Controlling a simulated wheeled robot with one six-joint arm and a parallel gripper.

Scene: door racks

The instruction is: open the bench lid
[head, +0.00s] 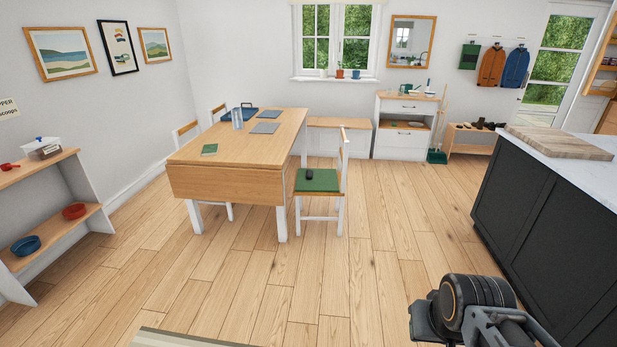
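The bench (325,143) is a low white box against the back wall under the window, beyond the table. Its wooden lid (338,123) lies flat and looks closed. The table hides the bench's left part, and a chair back overlaps its front. Part of my arm shows at the lower right, far from the bench. I cannot make out my gripper's fingers in the head view.
A wooden drop-leaf table (225,185) and a chair with a green cushion (318,180) stand before the bench. A white cabinet (402,145) is right of it. A dark island (545,215) bounds the right side. Open floor (400,230) lies between chair and island.

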